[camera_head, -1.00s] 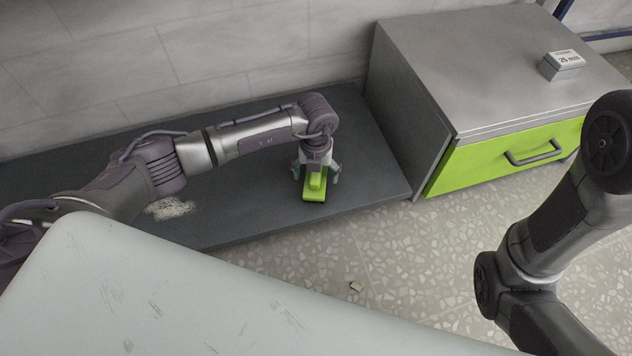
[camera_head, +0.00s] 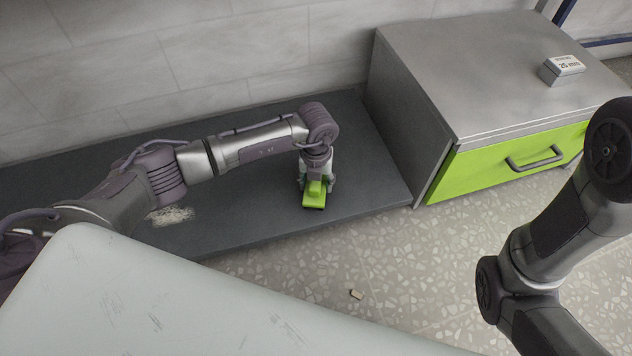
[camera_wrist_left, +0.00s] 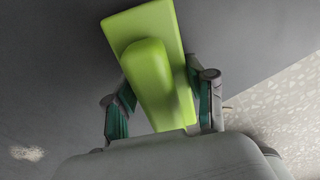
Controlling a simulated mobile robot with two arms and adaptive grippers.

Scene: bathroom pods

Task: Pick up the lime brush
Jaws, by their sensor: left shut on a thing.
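The lime brush (camera_head: 314,197) lies on the dark grey bench top, near its right end and front edge. It has a flat lime base and a raised lime handle. My left gripper (camera_head: 317,182) comes down on it from above and is shut on its handle. In the left wrist view, the brush (camera_wrist_left: 148,35) points away from the wrist, and the fingers of my left gripper (camera_wrist_left: 163,108) stand on either side of the handle. The bristles are hidden. My right arm shows at the right edge, but its gripper is out of view.
The dark bench (camera_head: 255,225) carries a pale crumbly patch (camera_head: 170,216) under my left arm. A grey cabinet with a lime drawer (camera_head: 490,170) stands right of the bench, with a small box (camera_head: 561,70) on top. A small chip (camera_head: 356,294) lies on the speckled floor.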

